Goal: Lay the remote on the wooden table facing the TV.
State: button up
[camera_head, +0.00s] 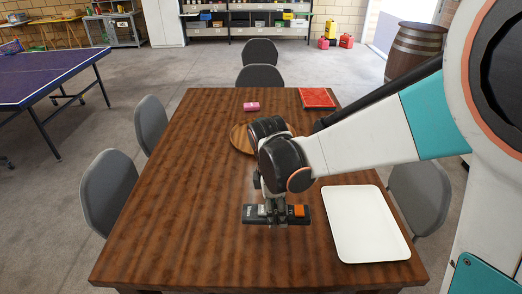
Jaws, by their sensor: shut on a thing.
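My gripper (275,205) points down over the near middle of the wooden table (180,225). It is shut on the remote (249,215), a dark, narrow bar lying crosswise in the picture with its ends showing on both sides of the fingers. The remote looks level. I cannot tell whether it touches the tabletop or is held just above it. An orange patch shows at the fingers. No TV is in view.
A white tray (362,250) lies to the right. A round wooden board (240,139), a pink item (251,106) and a red item (317,97) lie farther back. Grey chairs (108,190) surround the table. The table's left and front areas are clear.

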aim_at(274, 254)
jog(key=shift+s+a+f, duration=0.1)
jog(key=shift+a+f, duration=0.05)
notch_tip(274, 254, down, 20)
jog(key=b, duration=0.7)
jog(key=shift+r, duration=0.25)
jog(key=shift+f+b, duration=0.2)
jog(key=shift+b, duration=0.2)
jog(key=o, duration=1.2)
jog(key=shift+r, duration=0.1)
notch_tip(274, 254, up, 12)
jog(key=a+p, duration=0.1)
jog(key=p, duration=0.4)
jog(key=shift+a, duration=0.2)
jog(key=shift+r, duration=0.1)
